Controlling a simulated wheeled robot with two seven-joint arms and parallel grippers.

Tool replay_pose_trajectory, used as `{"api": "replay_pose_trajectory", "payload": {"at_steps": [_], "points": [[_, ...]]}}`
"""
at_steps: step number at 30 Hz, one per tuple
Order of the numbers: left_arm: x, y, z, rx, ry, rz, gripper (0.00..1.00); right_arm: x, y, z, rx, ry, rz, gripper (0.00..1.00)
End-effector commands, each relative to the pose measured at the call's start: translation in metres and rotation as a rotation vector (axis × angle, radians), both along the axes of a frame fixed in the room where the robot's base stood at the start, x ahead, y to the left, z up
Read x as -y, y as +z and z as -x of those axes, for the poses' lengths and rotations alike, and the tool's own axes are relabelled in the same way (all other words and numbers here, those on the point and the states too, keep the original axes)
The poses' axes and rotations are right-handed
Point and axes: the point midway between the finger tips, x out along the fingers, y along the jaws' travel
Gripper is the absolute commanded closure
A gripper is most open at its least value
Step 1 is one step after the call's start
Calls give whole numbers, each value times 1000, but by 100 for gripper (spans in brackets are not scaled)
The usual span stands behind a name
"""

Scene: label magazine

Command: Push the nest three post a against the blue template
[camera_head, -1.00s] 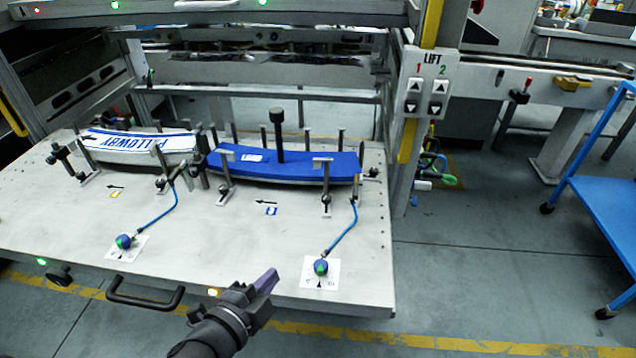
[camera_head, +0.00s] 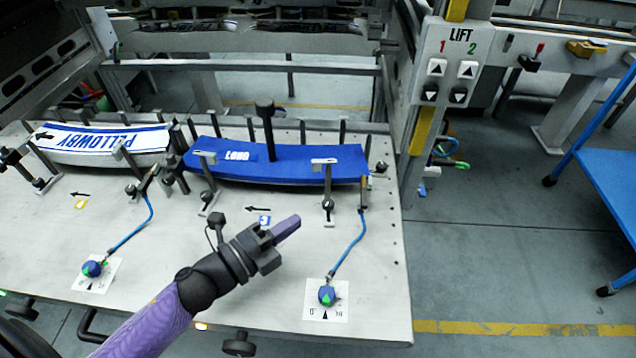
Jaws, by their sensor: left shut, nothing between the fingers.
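The blue template (camera_head: 225,167), a curved blue piece with the word LOAD on it, lies on the table at its back middle. A black upright handle (camera_head: 267,135) stands on it. Two grey clamp posts stand along its front edge: a left one (camera_head: 209,190) and a right one (camera_head: 328,190). No letter on either shows which is post a. A small tag with a 3 (camera_head: 264,219) lies on the table before them. My left gripper (camera_head: 287,229) is shut and empty, in front of the template and between the two posts, apart from both. My right gripper is out of view.
A white PELLOWBY label (camera_head: 105,138) lies in the left nest. Blue hoses run to two round knobs, a left one (camera_head: 93,268) and a right one (camera_head: 326,295). Small posts line the back. The lift panel (camera_head: 452,67) stands at the right. The table front (camera_head: 384,300) is clear at the right.

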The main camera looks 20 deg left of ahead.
Motion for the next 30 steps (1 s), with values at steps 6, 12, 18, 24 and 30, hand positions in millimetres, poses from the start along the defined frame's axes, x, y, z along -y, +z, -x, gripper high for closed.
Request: {"api": "replay_pose_trajectory", "payload": {"at_steps": [6, 12, 18, 24, 30], "points": [[23, -1, -43, 3, 1, 1, 100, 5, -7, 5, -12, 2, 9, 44], [23, -2, -76, 1, 2, -4, 100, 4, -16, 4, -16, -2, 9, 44], [19, -1, -91, -1, 1, 0, 100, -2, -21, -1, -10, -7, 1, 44], [18, 0, -92, -1, 1, 0, 100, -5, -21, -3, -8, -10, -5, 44], [17, 0, -96, 0, 1, 0, 100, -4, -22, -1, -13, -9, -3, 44]]}}
